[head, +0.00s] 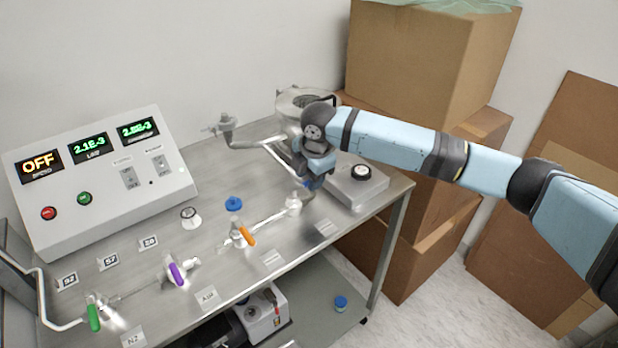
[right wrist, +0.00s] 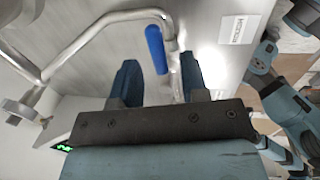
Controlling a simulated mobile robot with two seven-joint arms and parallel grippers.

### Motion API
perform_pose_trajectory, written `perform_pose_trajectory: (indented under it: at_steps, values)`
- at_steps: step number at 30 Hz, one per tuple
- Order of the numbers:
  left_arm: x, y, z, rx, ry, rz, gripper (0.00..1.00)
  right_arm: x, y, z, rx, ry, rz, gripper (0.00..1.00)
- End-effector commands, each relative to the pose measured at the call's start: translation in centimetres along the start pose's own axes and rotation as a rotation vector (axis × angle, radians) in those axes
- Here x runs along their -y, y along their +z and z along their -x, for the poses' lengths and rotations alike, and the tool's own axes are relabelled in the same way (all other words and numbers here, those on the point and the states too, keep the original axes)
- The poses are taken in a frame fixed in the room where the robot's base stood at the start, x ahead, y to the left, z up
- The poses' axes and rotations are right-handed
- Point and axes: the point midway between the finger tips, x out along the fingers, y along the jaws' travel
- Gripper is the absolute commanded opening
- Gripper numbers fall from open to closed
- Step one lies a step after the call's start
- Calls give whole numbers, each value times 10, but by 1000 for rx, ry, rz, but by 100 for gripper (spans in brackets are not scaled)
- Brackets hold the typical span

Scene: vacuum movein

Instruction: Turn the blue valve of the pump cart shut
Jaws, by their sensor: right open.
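The pump cart (head: 215,262) is a steel table with pipework and coloured valve handles. The blue valve handle (right wrist: 156,50) shows in the right wrist view, on a metal pipe just ahead of my right gripper (right wrist: 158,64). The gripper is open. Its two dark blue fingers stand either side of the pipe, and the lower end of the handle lies between their tips. I cannot tell whether they touch. In the head view my right gripper (head: 312,182) is over the back right of the cart and hides the blue handle. My left gripper is not in view.
Green (head: 93,317), purple (head: 176,273) and orange (head: 247,236) valve handles line the cart's front. A control panel (head: 100,180) stands at the left. Cardboard boxes (head: 420,60) stack behind.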

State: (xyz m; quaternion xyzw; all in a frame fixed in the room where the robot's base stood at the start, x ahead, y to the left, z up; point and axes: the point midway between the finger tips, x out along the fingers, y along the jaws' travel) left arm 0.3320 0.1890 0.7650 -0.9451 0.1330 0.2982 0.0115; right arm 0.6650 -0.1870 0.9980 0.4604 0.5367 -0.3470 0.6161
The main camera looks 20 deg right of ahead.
Motion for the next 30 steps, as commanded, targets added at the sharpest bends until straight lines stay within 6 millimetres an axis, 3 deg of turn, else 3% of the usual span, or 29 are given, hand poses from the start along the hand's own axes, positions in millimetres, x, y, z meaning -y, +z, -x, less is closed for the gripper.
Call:
perform_pose_trajectory:
  at_steps: [11,17,30]
  values:
    - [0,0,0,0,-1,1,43,0,0,-7,0,0,0,41]
    - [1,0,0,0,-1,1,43,0,0,-7,0,0,0,0]
    - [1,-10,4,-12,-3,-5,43,-9,4,-7,10,-1,-46,0]
